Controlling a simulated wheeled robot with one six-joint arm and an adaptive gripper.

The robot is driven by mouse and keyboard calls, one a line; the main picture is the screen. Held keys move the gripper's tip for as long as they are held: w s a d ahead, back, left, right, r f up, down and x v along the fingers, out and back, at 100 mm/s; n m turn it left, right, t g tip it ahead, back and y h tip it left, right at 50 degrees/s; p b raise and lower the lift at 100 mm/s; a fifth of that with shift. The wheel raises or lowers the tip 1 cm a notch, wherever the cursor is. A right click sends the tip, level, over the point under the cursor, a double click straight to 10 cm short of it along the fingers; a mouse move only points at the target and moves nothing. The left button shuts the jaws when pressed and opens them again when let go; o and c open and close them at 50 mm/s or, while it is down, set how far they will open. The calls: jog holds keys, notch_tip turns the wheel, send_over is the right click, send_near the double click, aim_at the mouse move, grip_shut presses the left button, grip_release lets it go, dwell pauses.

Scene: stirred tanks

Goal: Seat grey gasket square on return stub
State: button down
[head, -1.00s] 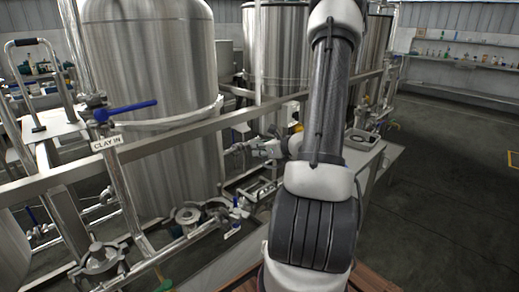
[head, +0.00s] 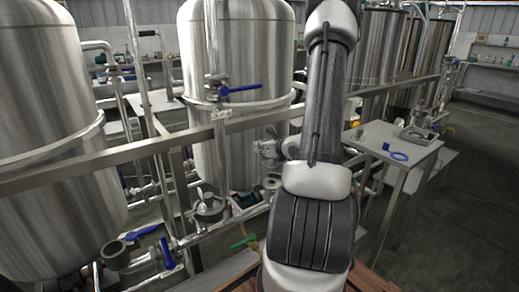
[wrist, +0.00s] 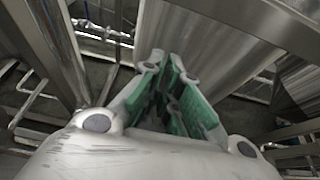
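My gripper (head: 268,150) is held out ahead of the clay tank's lower front in the head view, partly hidden by my arm. In the wrist view its green-padded fingers (wrist: 167,75) point away with a narrow gap between the tips. I cannot make out whether anything thin is held there. I cannot pick out a grey gasket in either view. A round metal flanged fitting (head: 208,205) stands low on the pipework, left of my gripper. No readable label marks any fitting as the return stub.
A blue-handled valve (head: 240,90) sits above a "CLAY IN" tag (head: 221,114). A horizontal steel rail (head: 110,158) crosses in front of the tanks. A side table (head: 385,140) at right holds a blue ring (head: 397,156) and a tray-like item. Open floor lies at far right.

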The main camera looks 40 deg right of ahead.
jog(key=shift+f, duration=0.15)
jog(key=shift+f, duration=2.8)
jog(key=shift+f, duration=0.4)
jog(key=shift+f, duration=0.35)
jog(key=shift+f, duration=0.8)
jog(key=c, duration=1.6)
grip_release()
jog(key=shift+o, duration=0.2)
jog(key=shift+s, duration=0.15)
jog(key=v, duration=1.1)
jog(key=shift+s+r, duration=0.15)
jog(key=shift+s, duration=0.25)
